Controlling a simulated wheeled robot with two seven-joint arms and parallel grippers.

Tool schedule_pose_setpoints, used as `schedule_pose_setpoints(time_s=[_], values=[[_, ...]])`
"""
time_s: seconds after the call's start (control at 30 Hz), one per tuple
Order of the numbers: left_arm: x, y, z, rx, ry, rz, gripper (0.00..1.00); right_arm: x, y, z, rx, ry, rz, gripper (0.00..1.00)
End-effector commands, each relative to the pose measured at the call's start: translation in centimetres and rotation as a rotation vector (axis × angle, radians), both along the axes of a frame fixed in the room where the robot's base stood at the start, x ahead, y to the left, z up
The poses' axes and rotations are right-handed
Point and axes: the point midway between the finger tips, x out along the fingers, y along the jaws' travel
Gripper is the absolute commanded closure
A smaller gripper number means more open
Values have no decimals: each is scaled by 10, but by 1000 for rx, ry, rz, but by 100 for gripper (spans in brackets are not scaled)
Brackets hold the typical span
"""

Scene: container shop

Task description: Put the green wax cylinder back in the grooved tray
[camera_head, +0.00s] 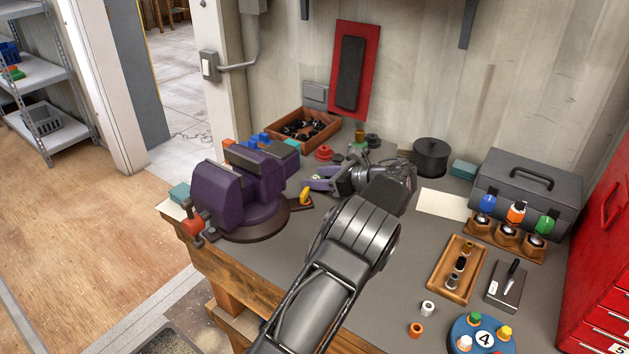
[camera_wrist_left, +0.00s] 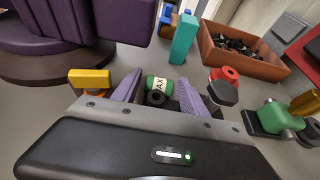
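The green wax cylinder (camera_wrist_left: 158,84), lettered "WAX", lies on its side on the bench in the left wrist view. A small black ring-like piece (camera_wrist_left: 156,98) is close in front of it. My left gripper (camera_head: 322,179) is low over the bench, right of the purple vise. In the left wrist view its purple fingers (camera_wrist_left: 160,90) stand apart, one to each side of the cylinder, with gaps showing. I cannot make out the cylinder in the head view. A wooden tray (camera_head: 443,288) holding a row of small cylinders, seemingly the grooved tray, lies at the right. My right gripper is not in view.
The purple vise (camera_head: 230,190) stands left of the gripper. A yellow piece (camera_wrist_left: 90,79), a teal block (camera_wrist_left: 183,38), a red knob (camera_wrist_left: 224,76) and a wooden parts box (camera_wrist_left: 255,64) surround it. A grey toolbox (camera_head: 525,190) is at right. Bare bench lies left of the tray.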

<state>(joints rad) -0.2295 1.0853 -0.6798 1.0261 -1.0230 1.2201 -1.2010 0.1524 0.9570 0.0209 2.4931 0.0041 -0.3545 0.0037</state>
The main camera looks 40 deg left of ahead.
Motion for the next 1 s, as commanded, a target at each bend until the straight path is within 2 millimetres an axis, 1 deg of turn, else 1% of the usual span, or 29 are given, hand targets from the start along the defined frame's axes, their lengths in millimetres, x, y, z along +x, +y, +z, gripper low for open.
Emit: schedule_pose_setpoints(time_s=[0.03,0.07,0.6,1.0], values=[[0,0,0,0,0,0,54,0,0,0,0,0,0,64],[0,0,0,0,0,0,56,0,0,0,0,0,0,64],[0,0,0,0,0,0,100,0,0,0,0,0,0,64],[0,0,3,0,-1,0,100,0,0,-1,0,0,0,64]])
